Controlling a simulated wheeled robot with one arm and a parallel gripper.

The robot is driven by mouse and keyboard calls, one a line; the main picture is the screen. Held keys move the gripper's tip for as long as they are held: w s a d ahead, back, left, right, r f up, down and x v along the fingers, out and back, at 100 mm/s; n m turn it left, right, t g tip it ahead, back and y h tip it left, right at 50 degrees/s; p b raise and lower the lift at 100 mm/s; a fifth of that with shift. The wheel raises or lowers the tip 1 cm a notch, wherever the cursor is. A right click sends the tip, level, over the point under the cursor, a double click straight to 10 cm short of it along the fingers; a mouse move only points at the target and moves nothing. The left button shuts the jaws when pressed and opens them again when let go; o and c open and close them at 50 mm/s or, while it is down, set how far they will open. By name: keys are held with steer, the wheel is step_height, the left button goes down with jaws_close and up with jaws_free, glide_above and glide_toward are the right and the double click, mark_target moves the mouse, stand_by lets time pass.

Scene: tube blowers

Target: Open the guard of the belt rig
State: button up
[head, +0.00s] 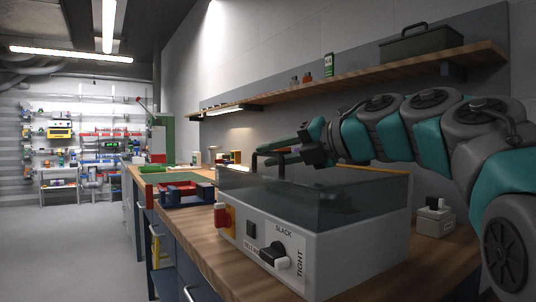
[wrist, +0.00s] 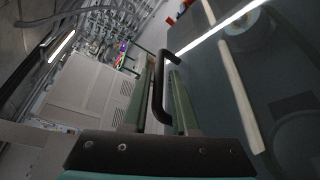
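The belt rig (head: 335,245) is a pale grey box on the wooden bench, with a slack/tight knob on its front. Its guard (head: 320,203) is a dark see-through cover, lying closed on top. The guard's black bar handle (head: 254,164) stands at its far left part. My gripper (head: 272,151) reaches in from the right above the guard, at the handle. In the wrist view the handle (wrist: 158,88) lies between my two green fingers, and a gap shows between the fingers. The guard (wrist: 228,110) fills the right side there. Contact between fingers and handle is not clear.
A blue tray (head: 187,194) lies on the bench to the left. A shelf (head: 400,66) with a green case (head: 420,45) runs above. A small grey box (head: 433,221) stands to the right.

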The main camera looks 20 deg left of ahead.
steer(key=shift+w+a+f, duration=0.1)
steer(key=shift+w+a, duration=0.1)
steer(key=shift+a, duration=0.4)
jaws_close()
stand_by(1.1)
